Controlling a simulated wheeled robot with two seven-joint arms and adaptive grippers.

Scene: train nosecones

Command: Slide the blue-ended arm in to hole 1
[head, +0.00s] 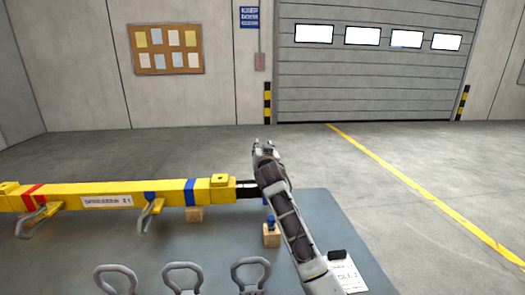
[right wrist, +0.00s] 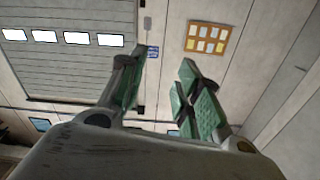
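A yellow beam (head: 110,197) lies level above the grey table, with a red band on its left part and a blue band (head: 192,192) near its right end. A short dark bar (head: 245,189) sticks out of that end; I take it for the blue-ended arm. Its far side is hidden behind my right arm. No hole 1 can be made out. My right gripper (head: 262,150) is just beyond the bar, above table height and apart from the beam. The right wrist view shows its green-padded fingers (right wrist: 163,90) spread and empty. My left gripper is not in view.
Grey shackles (head: 183,268) stand along the near table edge. A wooden block (head: 271,237) with a blue pin sits right of the beam, near my right arm. A paper sheet (head: 345,274) lies at the right of the table (head: 335,222). Open floor surrounds it.

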